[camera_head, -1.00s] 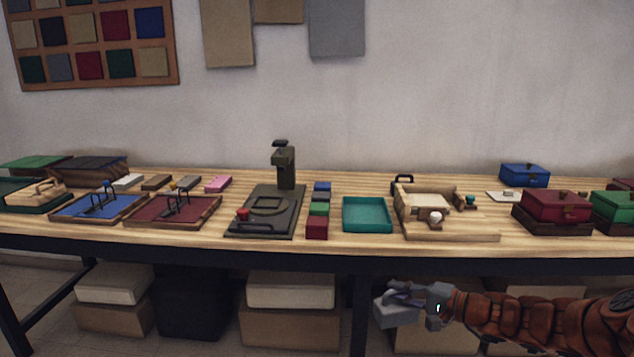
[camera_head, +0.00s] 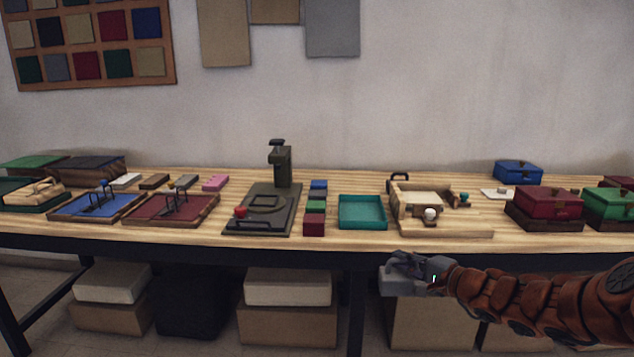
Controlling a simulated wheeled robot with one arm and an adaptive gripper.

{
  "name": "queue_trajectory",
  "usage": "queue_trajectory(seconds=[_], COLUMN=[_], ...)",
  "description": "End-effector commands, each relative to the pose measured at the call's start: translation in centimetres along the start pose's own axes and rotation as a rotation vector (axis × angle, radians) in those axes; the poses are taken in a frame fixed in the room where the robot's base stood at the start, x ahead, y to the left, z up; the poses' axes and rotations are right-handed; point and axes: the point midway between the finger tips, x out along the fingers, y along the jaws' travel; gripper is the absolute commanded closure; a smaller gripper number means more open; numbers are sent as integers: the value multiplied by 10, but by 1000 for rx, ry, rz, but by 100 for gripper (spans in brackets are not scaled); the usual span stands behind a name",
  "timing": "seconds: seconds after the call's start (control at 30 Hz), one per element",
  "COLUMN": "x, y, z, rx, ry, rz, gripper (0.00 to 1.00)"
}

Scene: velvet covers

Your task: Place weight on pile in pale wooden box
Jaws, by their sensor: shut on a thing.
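The pale wooden box (camera_head: 469,228) stands on the table right of centre, with a cream pile (camera_head: 420,199) inside it. A white knob is at its front and a teal knob at its right side. My gripper (camera_head: 402,263) is in front of the table, below its front edge and below the box in the picture. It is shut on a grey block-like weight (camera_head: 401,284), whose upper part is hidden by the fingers. The weight is apart from the table and the box.
A teal tray (camera_head: 362,225) lies left of the box, and several small coloured blocks (camera_head: 315,208) beyond it. A dark press (camera_head: 282,168) stands further left. Red (camera_head: 547,202) and green lidded boxes stand right. The table's dark front edge (camera_head: 300,252) lies above my gripper in the picture.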

Motion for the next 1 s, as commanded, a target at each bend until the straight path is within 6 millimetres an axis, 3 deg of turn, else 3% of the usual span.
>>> queue_trajectory(seconds=[0.2, 0.5, 0.8, 1.0], x=[-10, -24, -33, -27], y=[-14, -5, 3, 4], z=[-16, -32, -36, -28], rx=[22, 43, 50, 53], ry=[147, 288, 348, 348], rz=[-28, -42, -51, -52], gripper=[100, 100, 100, 100])
